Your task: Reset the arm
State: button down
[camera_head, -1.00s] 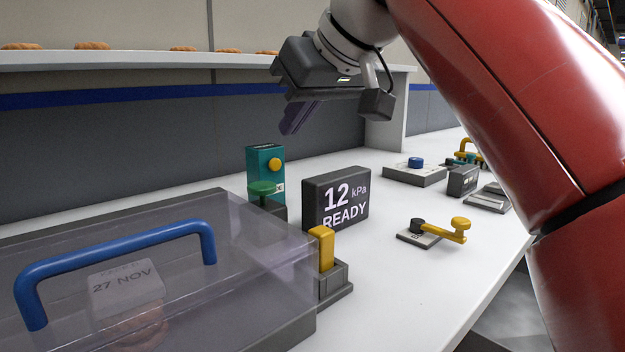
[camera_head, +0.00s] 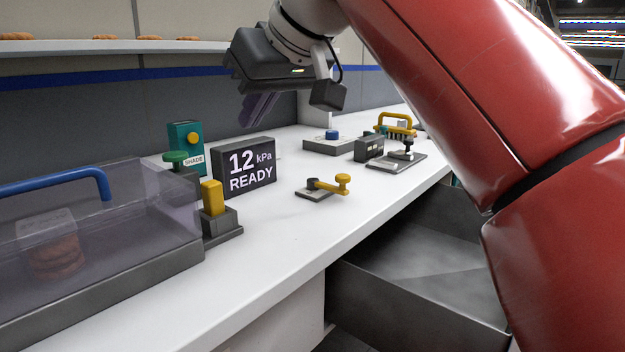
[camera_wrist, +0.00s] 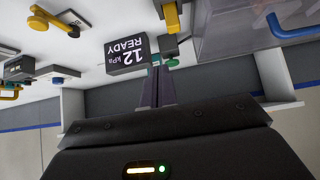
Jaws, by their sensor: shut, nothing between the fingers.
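My gripper (camera_head: 259,107) hangs in the air above the worktop, shut with nothing in it. Its purple-grey fingers point down and a little left, above and behind the display reading "12 kPa READY" (camera_head: 262,183). In the wrist view the gripper's fingers (camera_wrist: 158,86) lie together near the picture's middle, and the upside-down display (camera_wrist: 128,68) shows beyond them. My red arm comes in from the right.
A clear cover with a blue handle (camera_head: 104,184) stands at left over a biscuit stack (camera_head: 57,257). A yellow lever (camera_head: 212,198), teal box (camera_head: 186,140) and yellow crank (camera_head: 343,184) stand on the worktop (camera_head: 290,232). A grey bin (camera_head: 420,290) is below its right edge.

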jog(key=s+d+f+m+h, duration=0.2)
jog(key=d+f, duration=0.5)
jog(key=f, duration=0.5)
jog(key=s+d+f+m+h, duration=0.2)
jog(key=s+d+f+m, duration=0.2)
jog(key=s+d+f, duration=0.3)
jog(key=s+d+f+m+h, duration=0.2)
jog(key=s+d+f, duration=0.3)
jog(key=f, duration=1.2)
jog(key=d+m, duration=0.1)
jog(key=d, duration=0.2)
jog(key=shift+s+d+f+g, duration=0.25)
jog(key=shift+d+f+g, duration=0.05)
jog(key=shift+f, duration=0.1)
